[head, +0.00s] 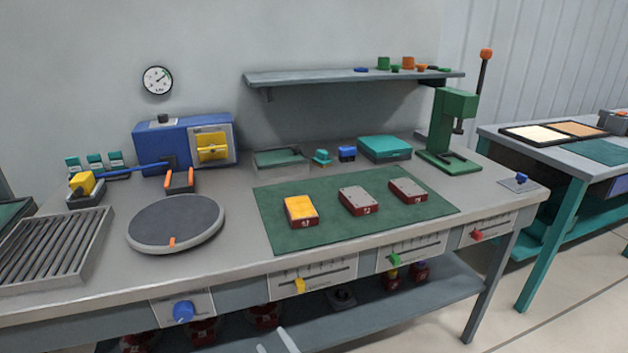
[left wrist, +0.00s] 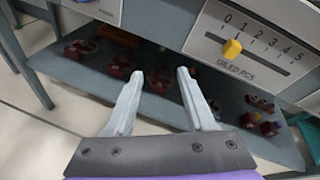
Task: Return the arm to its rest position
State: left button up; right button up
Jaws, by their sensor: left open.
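My left gripper (head: 277,342) just enters the bottom edge of the head view, in front of the workbench (head: 245,268). In the left wrist view its two pale fingers (left wrist: 160,80) are spread apart with nothing between them. They point toward the lower shelf (left wrist: 225,95) under the bench and look apart from it. The rest of my left arm is out of the head view. My right gripper is in neither view.
The bench front carries a blue knob (head: 183,311) and a yellow slider (head: 300,286), close to my left gripper. Several dark red parts lie on the lower shelf. A green mat (head: 284,236) on top holds three boxes. Open floor (head: 565,310) lies at the right.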

pick_arm(q)
jog(key=s+a+f+n+g+h, duration=0.1)
jog(key=s+a+f+n+g, duration=0.15)
jog(key=s+a+n, duration=0.35)
jog(key=s+a+f+n+g+h, duration=0.1)
jog(key=s+a+f+n+g, duration=0.1)
jog(key=s+a+n+g, duration=0.3)
jog(key=s+d+f+n+g+h, duration=0.1)
jog(key=s+n+h, duration=0.2)
jog(key=s+n, duration=0.4)
jog(key=s+d+f+n+h, duration=0.1)
jog(key=s+f+n+h, duration=0.1)
jog(key=s+n, duration=0.5)
notch_tip(320, 180, up, 25)
jog(key=w+p, duration=0.2)
jog(key=p, duration=2)
jog(key=shift+w+a+n+t, duration=0.2)
jog(key=shift+w+n+t, duration=0.15)
jog(key=shift+n+t, duration=0.1)
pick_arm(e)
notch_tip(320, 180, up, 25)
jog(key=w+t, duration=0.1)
pick_arm(q)
jog(key=shift+f, duration=0.1)
